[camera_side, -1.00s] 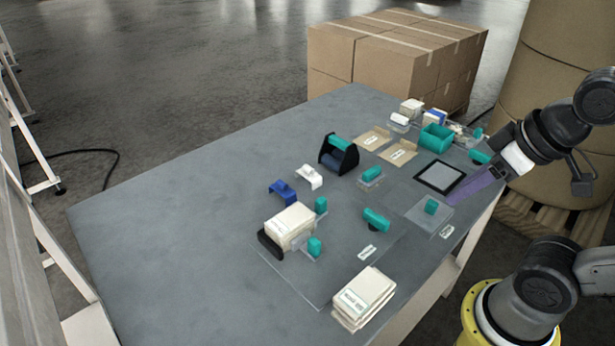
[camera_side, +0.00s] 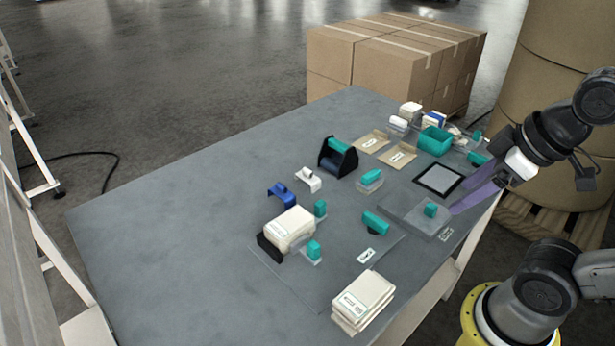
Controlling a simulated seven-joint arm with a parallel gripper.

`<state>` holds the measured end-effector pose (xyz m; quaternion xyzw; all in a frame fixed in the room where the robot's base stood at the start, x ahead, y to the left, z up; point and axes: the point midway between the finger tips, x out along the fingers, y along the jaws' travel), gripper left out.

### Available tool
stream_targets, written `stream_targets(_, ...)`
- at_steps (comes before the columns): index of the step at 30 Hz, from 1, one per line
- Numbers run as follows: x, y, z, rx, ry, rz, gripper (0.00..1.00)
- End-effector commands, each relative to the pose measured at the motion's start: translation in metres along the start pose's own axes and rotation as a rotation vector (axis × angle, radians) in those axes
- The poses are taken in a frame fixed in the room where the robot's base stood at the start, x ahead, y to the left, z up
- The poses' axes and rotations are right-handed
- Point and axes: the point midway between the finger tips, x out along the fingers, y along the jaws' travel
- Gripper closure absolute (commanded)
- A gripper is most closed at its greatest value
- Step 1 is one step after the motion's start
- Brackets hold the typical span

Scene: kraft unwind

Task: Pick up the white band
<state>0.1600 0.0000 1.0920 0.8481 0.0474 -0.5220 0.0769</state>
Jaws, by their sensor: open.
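My gripper (camera_side: 463,188) is at the right edge of the table, well to the right of the white band. Its purple fingers are spread open with nothing seen between them. They are over the area near a clear plate with a teal knob (camera_side: 430,210).
A black holder with a teal bar (camera_side: 338,157) stands just right of the white band. A cream stack (camera_side: 289,229) and teal-knobbed pieces are nearer. Another stack (camera_side: 363,300) is at the front edge. The table's left side (camera_side: 170,200) is clear.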

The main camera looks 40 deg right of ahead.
Motion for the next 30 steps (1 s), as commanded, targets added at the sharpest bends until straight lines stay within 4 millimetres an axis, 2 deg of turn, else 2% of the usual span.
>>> stream_targets(5,-0.03,0.007,-0.035,-0.266,0.028,0.009,0.3)
stream_targets(9,-0.049,0.015,-0.078,-0.485,0.013,0.007,0.3)
stream_targets(12,-0.057,0.022,-0.113,-0.638,-0.008,-0.001,0.3)
stream_targets(16,-0.057,0.033,-0.162,-0.829,-0.044,-0.024,0.3)
stream_targets(20,-0.044,0.043,-0.209,-1.001,-0.081,-0.058,0.3)
stream_targets(23,-0.027,0.052,-0.243,-1.114,-0.108,-0.089,0.3)
stream_targets(26,-0.004,0.059,-0.272,-1.21,-0.135,-0.125,0.3)
stream_targets(30,0.039,0.07,-0.307,-1.318,-0.17,-0.18,0.3)
